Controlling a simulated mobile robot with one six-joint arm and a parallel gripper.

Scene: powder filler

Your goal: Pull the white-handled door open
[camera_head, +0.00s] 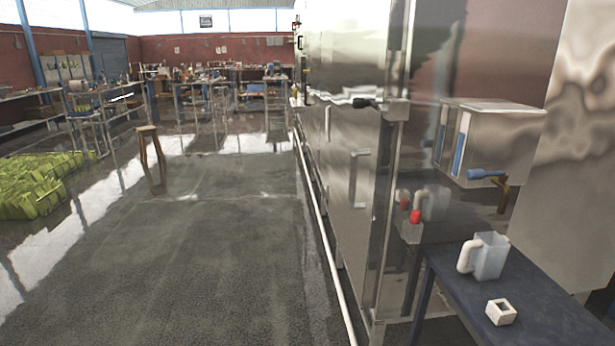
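A tall steel machine fills the right half of the view. Its side panels carry two pale, upright bar handles: a nearer one (357,178) on a steel panel (345,205) and a farther one (327,124). The panels look shut, flush with the machine's side. I cannot tell for sure which pale handle is the white one of the door. A black lever (366,103) sits at the upper corner of the near steel frame. My gripper is not in view, so its place relative to the door is hidden.
A dark blue table (545,315) at the lower right holds a clear jug (490,257) and a small white square block (501,312).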

